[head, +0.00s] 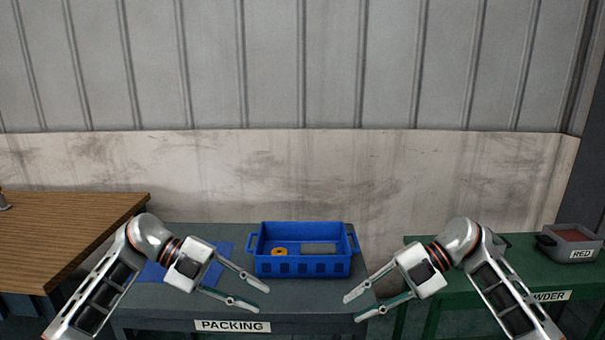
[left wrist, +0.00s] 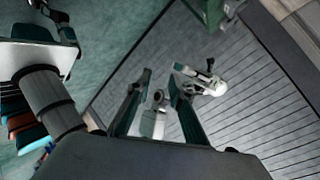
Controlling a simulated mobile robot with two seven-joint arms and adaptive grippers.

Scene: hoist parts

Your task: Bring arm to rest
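My left arm comes in from the left in the head view. Its gripper (head: 262,299) is open and empty, in front of the packing table's blue crate (head: 303,266) and apart from it. The left wrist view shows the same gripper's two fingers (left wrist: 161,76) spread, with nothing held between them. My right gripper (head: 352,309) is open and empty, in front of the crate and to its right. The two grippers face each other with a gap between them. The crate holds an orange ring (head: 279,252) and a grey flat piece (head: 318,249).
The packing table (head: 190,311) has a blue mat (head: 211,271), partly hidden by my left arm. A wooden table (head: 70,230) stands left. A wall stands behind.

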